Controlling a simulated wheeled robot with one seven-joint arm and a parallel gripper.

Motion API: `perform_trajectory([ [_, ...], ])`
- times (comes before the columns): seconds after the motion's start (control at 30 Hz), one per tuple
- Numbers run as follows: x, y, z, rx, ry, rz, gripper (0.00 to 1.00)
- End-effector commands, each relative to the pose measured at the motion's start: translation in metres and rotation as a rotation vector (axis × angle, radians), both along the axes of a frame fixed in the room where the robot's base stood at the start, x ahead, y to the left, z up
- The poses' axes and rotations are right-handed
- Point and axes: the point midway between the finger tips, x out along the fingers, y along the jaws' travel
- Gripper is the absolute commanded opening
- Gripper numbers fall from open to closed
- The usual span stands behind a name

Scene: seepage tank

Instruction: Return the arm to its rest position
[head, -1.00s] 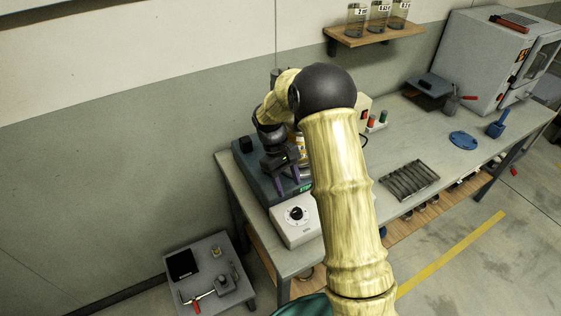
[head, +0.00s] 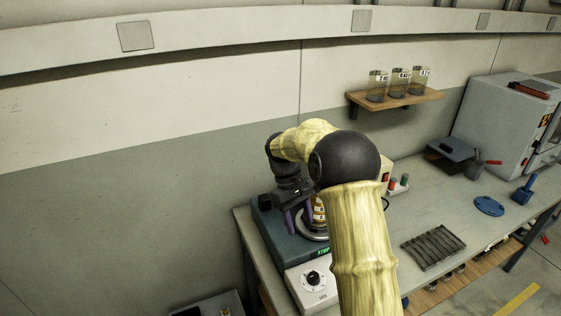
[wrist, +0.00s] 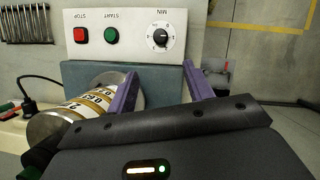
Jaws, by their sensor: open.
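My gripper (head: 298,222) is over the bench's left end, with its two purple fingers pointing down. In the wrist view my gripper (wrist: 160,90) is open, with a wide empty gap between the fingers. A stack of metal and label-banded rings (head: 319,212) stands on the teal machine (head: 266,228), beside the fingers. In the wrist view the stack (wrist: 92,105) lies left of the left finger, outside the gap; whether they touch I cannot tell. My arm is bent at the elbow and hides part of the bench.
A white control box with a dial (head: 313,278) sits at the machine's front. The bench (head: 400,215) carries a dark ribbed tray (head: 433,246), a blue disc (head: 489,206) and a grey cabinet (head: 490,110). A wall shelf (head: 395,103) holds glass jars. The wall left of my arm is clear.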

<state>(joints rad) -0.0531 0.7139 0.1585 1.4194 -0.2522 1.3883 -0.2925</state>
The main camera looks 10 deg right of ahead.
Motion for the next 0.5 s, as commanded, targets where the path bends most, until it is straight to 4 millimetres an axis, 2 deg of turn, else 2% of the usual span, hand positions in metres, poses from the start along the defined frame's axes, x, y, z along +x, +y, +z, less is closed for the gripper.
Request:
perform_trajectory([
  [0.17, -0.008, -0.002, 0.002, 0.008, -0.028, -0.018, 0.52],
  [0.27, -0.021, -0.005, 0.005, 0.020, -0.074, -0.047, 0.52],
  [0.5, -0.069, -0.015, 0.009, 0.068, -0.229, -0.172, 0.52],
])
